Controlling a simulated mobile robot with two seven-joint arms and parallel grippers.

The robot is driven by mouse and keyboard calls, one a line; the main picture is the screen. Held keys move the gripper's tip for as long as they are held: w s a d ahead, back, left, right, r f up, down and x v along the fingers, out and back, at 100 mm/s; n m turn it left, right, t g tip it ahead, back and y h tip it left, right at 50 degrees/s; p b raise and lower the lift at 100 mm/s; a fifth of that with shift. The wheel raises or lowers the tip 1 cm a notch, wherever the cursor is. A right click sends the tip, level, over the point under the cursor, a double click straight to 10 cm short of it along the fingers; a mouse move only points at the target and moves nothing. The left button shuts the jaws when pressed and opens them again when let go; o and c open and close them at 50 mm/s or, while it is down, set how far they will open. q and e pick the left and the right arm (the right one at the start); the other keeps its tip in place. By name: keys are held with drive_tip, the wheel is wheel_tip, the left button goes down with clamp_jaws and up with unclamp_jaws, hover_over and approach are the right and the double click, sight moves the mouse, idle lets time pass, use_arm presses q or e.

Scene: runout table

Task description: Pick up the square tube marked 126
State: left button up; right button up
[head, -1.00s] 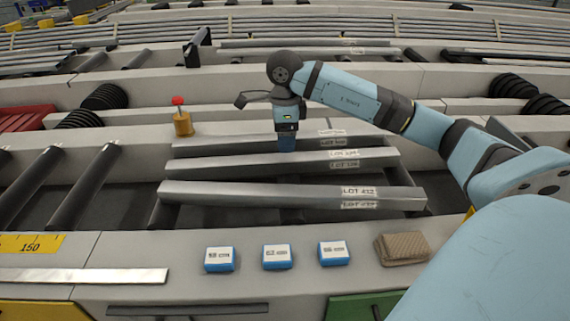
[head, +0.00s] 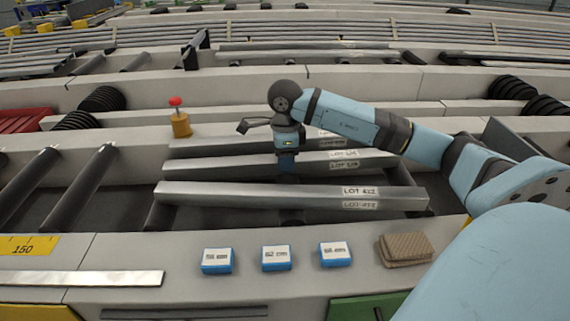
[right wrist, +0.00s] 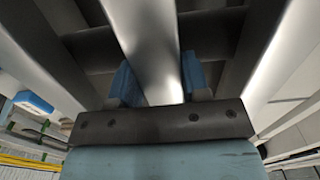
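Three grey square tubes lie side by side across the rollers in the head view. The front tube (head: 250,192) is marked LOT 412. The middle tube (head: 225,163) has a LOT label (head: 345,156) whose digits are too small to read surely. The back tube (head: 225,147) is partly hidden by my arm, and its label is unreadable. My right gripper (head: 287,172) points down over the middle tube, fingers on either side of it. In the right wrist view, a tube (right wrist: 155,50) runs between the two blue fingers (right wrist: 163,85), which look open around it; contact is unclear. My left gripper is out of view.
Blue-and-white blocks (head: 276,258) and a brown folded cloth (head: 405,249) lie on the front ledge. The front tube lies close before my right gripper. Bare dark rollers (head: 80,190) are at left.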

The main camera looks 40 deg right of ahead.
drive_tip(key=c, duration=0.7)
drive_tip(key=shift+r, duration=0.15)
clamp_jaws()
